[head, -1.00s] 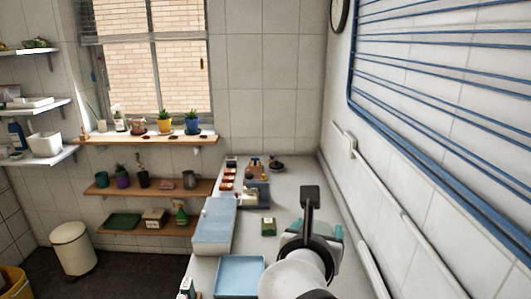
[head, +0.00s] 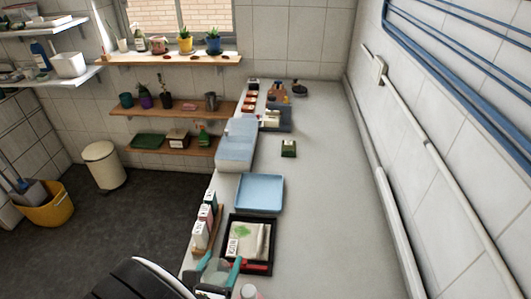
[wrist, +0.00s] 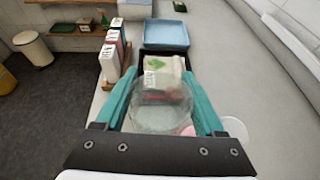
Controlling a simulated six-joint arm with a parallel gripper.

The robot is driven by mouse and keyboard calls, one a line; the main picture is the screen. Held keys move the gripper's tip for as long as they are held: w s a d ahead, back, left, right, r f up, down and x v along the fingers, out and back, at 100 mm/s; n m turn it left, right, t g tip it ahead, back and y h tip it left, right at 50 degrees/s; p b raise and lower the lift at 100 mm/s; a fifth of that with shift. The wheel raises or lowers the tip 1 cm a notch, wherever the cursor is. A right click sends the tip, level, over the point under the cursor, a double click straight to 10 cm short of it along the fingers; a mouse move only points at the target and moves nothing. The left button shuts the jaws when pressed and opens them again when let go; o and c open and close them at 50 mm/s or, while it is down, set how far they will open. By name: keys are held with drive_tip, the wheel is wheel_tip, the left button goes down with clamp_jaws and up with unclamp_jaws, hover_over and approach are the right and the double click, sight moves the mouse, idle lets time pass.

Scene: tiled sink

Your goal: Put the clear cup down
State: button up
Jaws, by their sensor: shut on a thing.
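The clear cup (wrist: 160,112) is see-through and sits between the two teal fingers of my gripper (wrist: 162,100) in the wrist view. My gripper is shut on it, with one finger on each side. In the head view my gripper (head: 218,270) is at the bottom edge, left of the middle, near the counter's left side. The cup is hard to make out there. I cannot tell how far the cup's base is from the counter (head: 335,200).
A black tray (head: 228,258) with a packet (head: 248,241) lies just beyond my gripper. A wooden rack of cartons (head: 205,228) stands on its left, a blue tray (head: 260,193) farther back. A pinkish-white item (head: 248,292) is close by. The counter's right side is clear.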

drive_tip(key=shift+n+y, duration=0.5)
drive_tip(key=shift+y, duration=0.1)
drive_tip(key=s+a+f, duration=0.2)
drive_tip(key=s+f, duration=0.1)
drive_tip(key=shift+f, duration=0.2)
wheel_tip(320, 180, down, 4)
drive_tip(key=shift+w+d+f, duration=0.1)
drive_tip(key=shift+f, duration=0.95)
drive_tip(key=shift+f, duration=0.55)
drive_tip(key=o, duration=1.4)
drive_tip(key=shift+c, duration=0.2)
drive_tip(key=v, duration=1.5)
drive_tip(key=shift+s+r, duration=0.2)
drive_tip(key=shift+s, duration=0.15)
